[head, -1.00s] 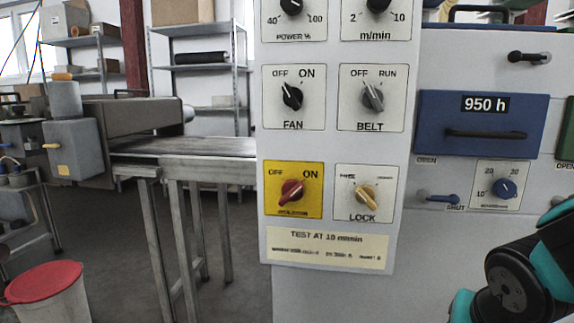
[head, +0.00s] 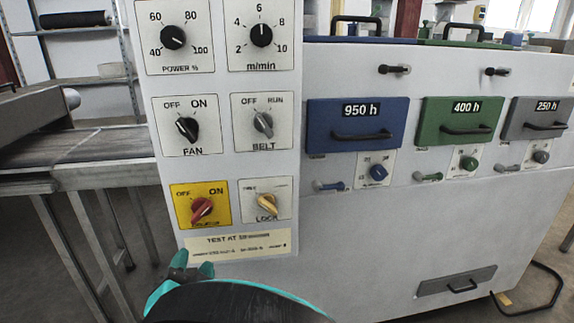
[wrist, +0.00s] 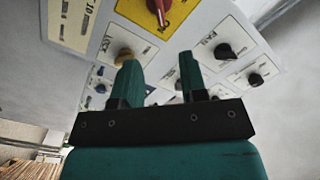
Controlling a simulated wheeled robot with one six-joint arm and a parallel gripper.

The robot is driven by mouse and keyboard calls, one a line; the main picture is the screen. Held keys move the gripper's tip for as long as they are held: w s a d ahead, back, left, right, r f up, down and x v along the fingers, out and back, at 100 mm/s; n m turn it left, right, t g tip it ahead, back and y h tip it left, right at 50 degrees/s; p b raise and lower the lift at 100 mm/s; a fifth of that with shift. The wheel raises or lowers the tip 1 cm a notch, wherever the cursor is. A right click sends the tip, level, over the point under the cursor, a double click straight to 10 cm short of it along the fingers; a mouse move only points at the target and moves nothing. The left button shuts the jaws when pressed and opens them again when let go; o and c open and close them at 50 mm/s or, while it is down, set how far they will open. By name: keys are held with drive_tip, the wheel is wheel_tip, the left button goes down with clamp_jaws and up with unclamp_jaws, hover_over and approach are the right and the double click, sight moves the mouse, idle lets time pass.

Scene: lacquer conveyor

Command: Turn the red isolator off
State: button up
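The red isolator knob (head: 202,209) sits on a yellow plate (head: 183,214) marked OFF and ON, low on the left of the control panel. Its upper end slants up right, toward ON. My gripper (head: 192,266) is just below the panel's lower edge in the head view, partly hidden by my own arm. In the wrist view my gripper (wrist: 158,75) has its two fingers apart with nothing held between them. The red knob (wrist: 158,7) shows at the top edge there, beyond the fingertips and partly cut off.
The cream LOCK knob (head: 267,205) is right of the isolator; in the wrist view it is close to the left fingertip. The FAN knob (head: 187,129) and BELT knob (head: 263,123) are above. Blue (head: 356,125), green (head: 458,122) and grey (head: 537,119) drawers stand right.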

sight(202, 214)
drive_tip(key=p+x, duration=0.2)
drive_tip(key=x, duration=1.3)
drive_tip(key=shift+d, duration=0.2)
clamp_jaws()
